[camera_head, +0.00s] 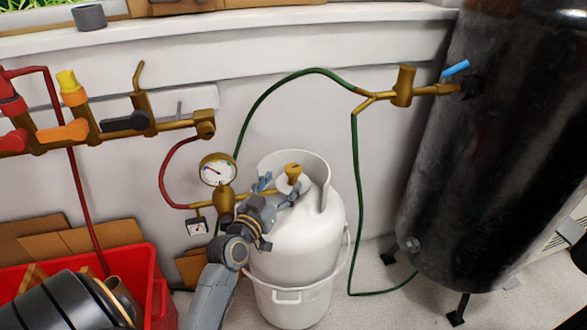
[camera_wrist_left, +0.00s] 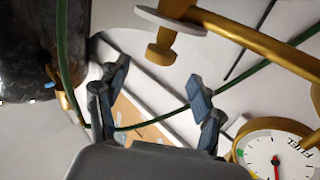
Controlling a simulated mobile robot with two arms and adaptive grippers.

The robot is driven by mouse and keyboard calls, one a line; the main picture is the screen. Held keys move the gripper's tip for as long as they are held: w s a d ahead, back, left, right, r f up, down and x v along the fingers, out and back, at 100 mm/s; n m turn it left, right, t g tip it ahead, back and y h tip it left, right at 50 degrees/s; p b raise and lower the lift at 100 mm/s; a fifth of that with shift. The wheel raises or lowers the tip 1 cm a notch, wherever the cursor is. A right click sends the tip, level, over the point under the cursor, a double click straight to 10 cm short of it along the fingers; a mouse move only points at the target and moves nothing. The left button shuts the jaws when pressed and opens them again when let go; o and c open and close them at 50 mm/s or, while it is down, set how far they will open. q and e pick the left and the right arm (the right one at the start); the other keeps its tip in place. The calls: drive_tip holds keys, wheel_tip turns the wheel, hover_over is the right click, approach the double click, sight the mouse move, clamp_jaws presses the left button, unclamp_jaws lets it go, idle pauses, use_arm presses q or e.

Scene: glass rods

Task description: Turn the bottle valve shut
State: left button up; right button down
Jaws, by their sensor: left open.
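The brass bottle valve (camera_head: 293,171) stands on top of the white gas bottle (camera_head: 292,240), inside its collar. In the left wrist view a brass knob under a pale disc, which looks like the valve (camera_wrist_left: 160,53), is just beyond the fingertips. My left gripper (camera_head: 281,190) is at the collar opening, on the near side of the valve. Its fingers are spread, and in the left wrist view the gripper (camera_wrist_left: 158,78) has nothing between its fingertips. The exact gap to the valve is hard to tell. I do not make out my right gripper.
A round pressure gauge (camera_head: 217,169) and its brass regulator are close left of my gripper. A green hose (camera_head: 356,190) runs to a brass fitting on the large black tank (camera_head: 480,150). A red crate (camera_head: 155,285) is at the lower left. Handled valves (camera_head: 127,122) line the wall.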

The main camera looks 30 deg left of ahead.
sight(287, 173)
use_arm(q)
drive_tip(key=w, duration=0.6)
drive_tip(key=shift+a, duration=0.4)
drive_tip(key=shift+w+a, duration=0.1)
drive_tip(key=shift+w, duration=0.55)
use_arm(e)
drive_tip(key=shift+w+r, duration=0.15)
drive_tip(key=shift+r, duration=0.45)
drive_tip(key=shift+w+r, duration=0.15)
drive_tip(key=shift+r, duration=0.4)
use_arm(q)
drive_tip(key=shift+c, duration=0.2)
drive_tip(key=shift+b, duration=0.3)
drive_tip(key=c, duration=1.1)
use_arm(e)
drive_tip(key=shift+s+f, duration=0.1)
drive_tip(key=shift+f, duration=0.05)
